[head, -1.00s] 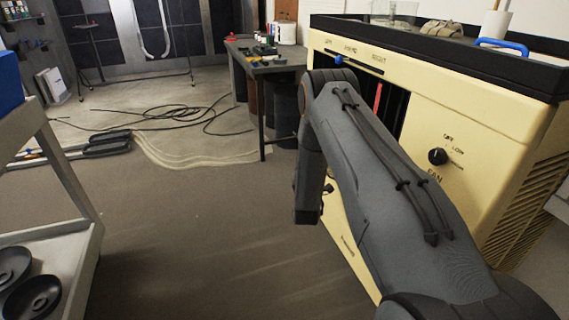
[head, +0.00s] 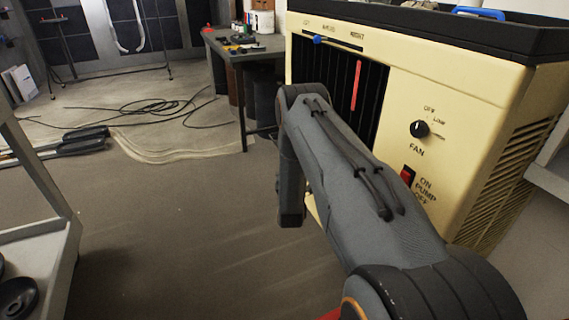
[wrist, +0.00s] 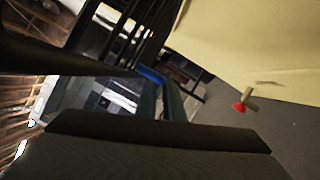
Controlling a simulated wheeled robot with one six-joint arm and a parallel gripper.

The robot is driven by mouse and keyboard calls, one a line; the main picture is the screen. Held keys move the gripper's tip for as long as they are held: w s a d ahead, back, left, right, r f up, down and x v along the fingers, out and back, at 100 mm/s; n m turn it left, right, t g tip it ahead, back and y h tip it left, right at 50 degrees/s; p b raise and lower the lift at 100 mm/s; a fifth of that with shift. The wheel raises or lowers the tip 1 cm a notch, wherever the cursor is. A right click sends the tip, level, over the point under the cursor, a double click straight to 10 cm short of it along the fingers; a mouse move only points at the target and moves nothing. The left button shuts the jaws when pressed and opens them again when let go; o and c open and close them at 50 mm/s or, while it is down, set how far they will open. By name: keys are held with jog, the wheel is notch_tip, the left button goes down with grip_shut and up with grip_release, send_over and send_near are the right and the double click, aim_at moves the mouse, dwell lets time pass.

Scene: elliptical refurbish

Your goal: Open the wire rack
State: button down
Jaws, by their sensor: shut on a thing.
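A cream cooler (head: 470,120) stands at the right in the head view. Dark upright bars, which I take for the wire rack (head: 375,75), fill the opening in its front, with one red bar among them. Similar dark bars (wrist: 125,30) cross the top of the wrist view. My gripper (wrist: 155,135) shows as large dark shapes along the bottom of the wrist view. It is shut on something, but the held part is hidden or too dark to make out. In the head view my arm hides the lower front of the cooler, and my gripper does not show.
The cooler has a fan knob (head: 420,129), a red pump switch (head: 407,176) and a blue slider (head: 318,40). A workbench (head: 250,50) stands behind. Black cables (head: 150,108) lie on the floor. A grey cart (head: 60,240) is at the left. The floor between is clear.

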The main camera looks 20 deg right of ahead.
jog(key=shift+d+r, duration=0.15)
jog(key=shift+d, duration=0.15)
jog(key=c, duration=1.9)
grip_release()
jog(key=shift+s+d, duration=0.1)
jog(key=shift+d, duration=0.05)
jog(key=shift+a, duration=0.3)
jog(key=p+v, duration=0.1)
jog(key=v, duration=0.6)
jog(key=shift+s, duration=0.3)
jog(key=shift+a, duration=0.15)
